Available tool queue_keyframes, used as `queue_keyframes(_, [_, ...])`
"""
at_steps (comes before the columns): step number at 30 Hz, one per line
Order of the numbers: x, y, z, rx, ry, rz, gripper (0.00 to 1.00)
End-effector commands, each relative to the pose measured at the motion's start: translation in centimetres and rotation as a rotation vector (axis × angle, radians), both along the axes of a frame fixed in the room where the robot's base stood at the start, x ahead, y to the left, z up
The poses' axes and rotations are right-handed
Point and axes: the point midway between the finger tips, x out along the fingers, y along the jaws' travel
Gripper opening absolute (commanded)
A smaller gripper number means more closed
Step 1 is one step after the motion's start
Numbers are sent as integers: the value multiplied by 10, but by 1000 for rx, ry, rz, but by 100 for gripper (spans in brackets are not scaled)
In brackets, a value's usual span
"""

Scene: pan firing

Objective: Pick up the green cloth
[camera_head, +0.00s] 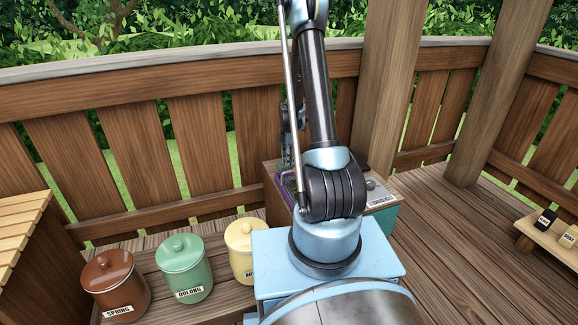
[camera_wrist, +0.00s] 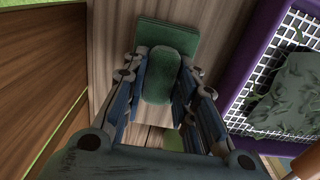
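The green cloth (camera_wrist: 166,37) shows in the wrist view as a flat dark green piece with a rounded, thicker green part in front of it. It lies on a wooden surface. My gripper (camera_wrist: 166,62) has its two fingers spread, one on each side of the rounded part. The fingers look very near its sides; I cannot tell whether they touch it. In the head view my arm hides most of the gripper, and I cannot make out the cloth there.
A purple-framed mesh tray (camera_wrist: 233,82) with grey-green leafy matter is close at the gripper's right. A wooden panel (camera_wrist: 42,60) rises at its left. Brown (camera_head: 115,280), green (camera_head: 184,266) and yellow (camera_head: 241,250) jars stand left of my base. A railing (camera_head: 200,85) runs behind.

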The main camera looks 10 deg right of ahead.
Motion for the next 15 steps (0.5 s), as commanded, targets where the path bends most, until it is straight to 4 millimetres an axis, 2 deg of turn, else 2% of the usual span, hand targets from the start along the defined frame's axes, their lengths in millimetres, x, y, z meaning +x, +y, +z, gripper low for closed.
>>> queue_keyframes(9, [1, 0, 0, 0, -1, 0, 0])
queue_keyframes(15, [0, 0, 16, 0, -1, 0, 0])
